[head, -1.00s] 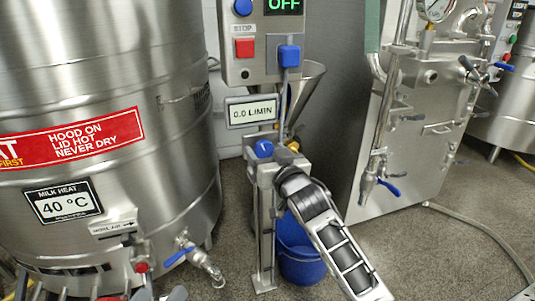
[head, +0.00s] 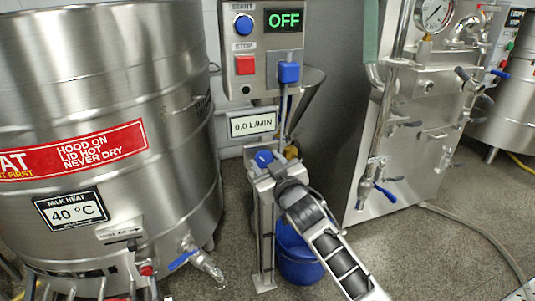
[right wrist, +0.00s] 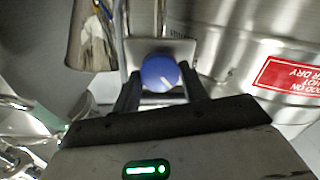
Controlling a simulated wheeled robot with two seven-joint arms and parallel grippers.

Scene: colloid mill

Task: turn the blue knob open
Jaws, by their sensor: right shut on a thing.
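The blue knob (head: 264,158) sits on top of a steel stand, partly hidden by my right gripper in the head view. In the right wrist view the round blue knob (right wrist: 160,73) shows a white pointer line and lies between the two dark fingers. My right gripper (right wrist: 160,88) is shut on the knob, one finger on each side of it. In the head view my right arm reaches in from the lower right to the stand, and the fingers (head: 273,165) are hard to make out. My left gripper cannot be made out.
A control box (head: 262,45) above reads OFF, with a red stop button (head: 245,64). A flow display (head: 252,124) reads 0.0 L/MIN. A large steel vat (head: 110,95) stands at left. A steel machine (head: 420,130) is at right.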

